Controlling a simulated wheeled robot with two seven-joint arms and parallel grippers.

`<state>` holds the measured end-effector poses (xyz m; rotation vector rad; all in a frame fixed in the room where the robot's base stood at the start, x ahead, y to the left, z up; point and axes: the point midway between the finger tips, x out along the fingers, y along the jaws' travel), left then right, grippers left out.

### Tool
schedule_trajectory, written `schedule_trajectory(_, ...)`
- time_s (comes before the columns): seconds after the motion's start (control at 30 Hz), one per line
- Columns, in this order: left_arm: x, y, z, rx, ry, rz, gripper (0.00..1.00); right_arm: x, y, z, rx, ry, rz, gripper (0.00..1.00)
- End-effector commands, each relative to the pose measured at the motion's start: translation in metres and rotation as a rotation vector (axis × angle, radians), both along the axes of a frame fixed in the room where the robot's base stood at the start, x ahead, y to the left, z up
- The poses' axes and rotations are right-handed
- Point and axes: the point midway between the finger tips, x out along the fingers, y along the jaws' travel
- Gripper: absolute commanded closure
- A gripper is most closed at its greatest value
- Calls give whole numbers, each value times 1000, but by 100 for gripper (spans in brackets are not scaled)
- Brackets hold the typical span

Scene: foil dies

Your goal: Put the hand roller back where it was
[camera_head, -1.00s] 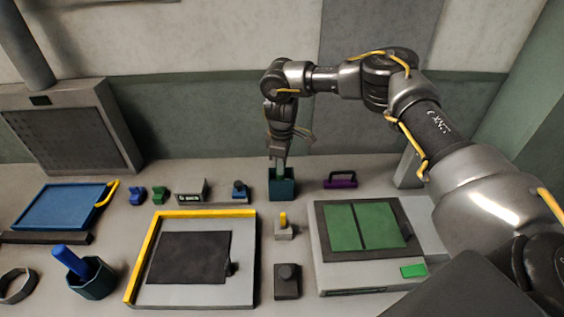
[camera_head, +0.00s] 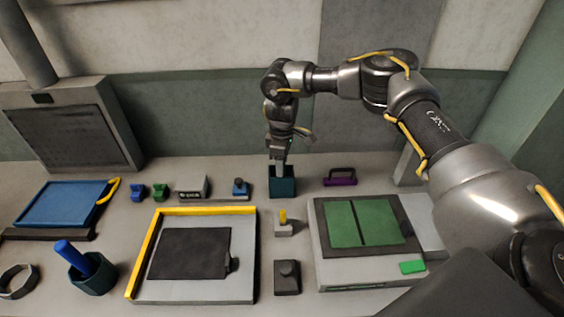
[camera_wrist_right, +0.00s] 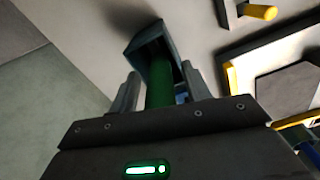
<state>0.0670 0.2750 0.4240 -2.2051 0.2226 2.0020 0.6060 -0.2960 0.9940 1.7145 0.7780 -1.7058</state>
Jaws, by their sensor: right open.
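A green cylinder (camera_wrist_right: 160,86), which looks like the hand roller's handle, stands in a teal open-topped holder (camera_head: 283,187) at the back middle of the bench. The holder also shows in the wrist view (camera_wrist_right: 146,42). My right gripper (camera_head: 280,166) points down just above the holder. In the wrist view its two open fingers (camera_wrist_right: 160,90) stand on either side of the green handle, with gaps visible. The roller's lower part is hidden inside the holder. My left gripper is not in view.
A purple handle (camera_head: 341,177) is right of the holder, and a small blue-knobbed block (camera_head: 240,188) is left. In front are a yellow-tipped stand (camera_head: 283,226), a yellow-edged tray (camera_head: 190,292) and a press with green panels (camera_head: 350,225). A blue-handled tool (camera_head: 72,256) stands in a cup.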

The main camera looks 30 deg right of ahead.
Motion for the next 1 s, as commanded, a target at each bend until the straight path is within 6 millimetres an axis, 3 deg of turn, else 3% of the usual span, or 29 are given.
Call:
schedule_trajectory(0.17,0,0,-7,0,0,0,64,-2,-1,14,-2,6,1,52)
schedule_trajectory(0.4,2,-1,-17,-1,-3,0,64,0,0,74,-3,-2,2,52)
schedule_trajectory(0.6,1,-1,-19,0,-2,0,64,-1,0,110,-3,-1,1,52)
schedule_trajectory(0.8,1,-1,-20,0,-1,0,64,-1,0,126,-1,2,0,52)
schedule_trajectory(1.0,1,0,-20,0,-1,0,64,-1,0,129,-1,2,0,52)
